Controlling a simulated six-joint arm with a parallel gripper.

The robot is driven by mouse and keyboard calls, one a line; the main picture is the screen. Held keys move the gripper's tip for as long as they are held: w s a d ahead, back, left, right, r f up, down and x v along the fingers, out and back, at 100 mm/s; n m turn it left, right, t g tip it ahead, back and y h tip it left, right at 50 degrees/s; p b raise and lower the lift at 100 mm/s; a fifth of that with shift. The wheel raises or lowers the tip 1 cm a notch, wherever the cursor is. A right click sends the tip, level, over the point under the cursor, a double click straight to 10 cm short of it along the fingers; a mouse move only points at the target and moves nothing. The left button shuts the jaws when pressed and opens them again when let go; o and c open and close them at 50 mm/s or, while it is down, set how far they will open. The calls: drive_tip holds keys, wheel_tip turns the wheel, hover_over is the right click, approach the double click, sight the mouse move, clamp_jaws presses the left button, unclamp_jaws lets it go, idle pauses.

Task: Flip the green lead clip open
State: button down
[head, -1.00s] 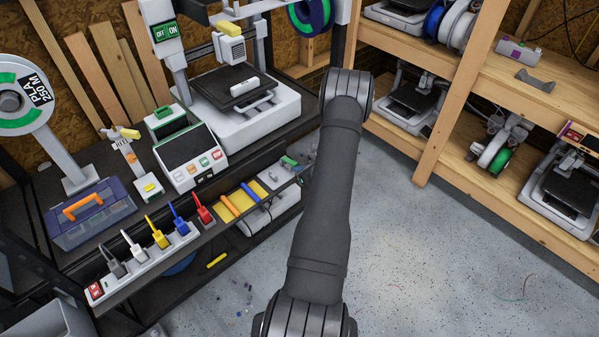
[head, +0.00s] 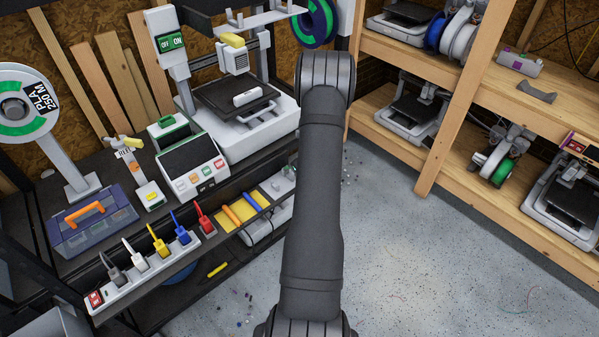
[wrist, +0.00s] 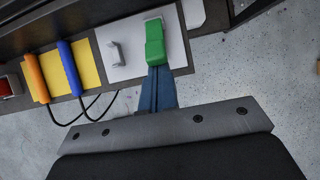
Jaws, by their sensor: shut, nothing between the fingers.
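The green lead clip (wrist: 154,42) is on a pale plate (wrist: 128,66) at the shelf's front edge in the wrist view. It lies lengthwise, its near end toward my gripper. My gripper (wrist: 158,72) is shut and empty, its blue-grey fingers right at the clip's near end; I cannot tell whether they touch it. In the head view my arm hides the gripper and covers the plate's right end, so the clip is hard to make out there.
A grey hook (wrist: 116,54) stands on the plate left of the clip. Orange (wrist: 36,78) and blue (wrist: 70,68) handles lie on a yellow pad, with black cables hanging below. A printer (head: 245,110) stands above the shelf. Open floor (head: 420,260) lies to the right.

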drive_tip(key=shift+w+a+r+g+h, duration=0.35)
drive_tip(key=shift+r+g+h, duration=0.15)
drive_tip(key=shift+h, duration=0.05)
drive_tip(key=shift+w+a+r+g+h, duration=0.3)
drive_tip(key=shift+r+g+h, duration=0.15)
drive_tip(key=shift+g+h, duration=0.1)
drive_tip(key=shift+w+a+r, duration=0.4)
drive_tip(key=shift+w+r, duration=0.05)
drive_tip(key=shift+w+a+r, duration=0.45)
drive_tip(key=shift+w+a, duration=0.25)
drive_tip(key=shift+a, duration=0.05)
drive_tip(key=shift+r, duration=0.75)
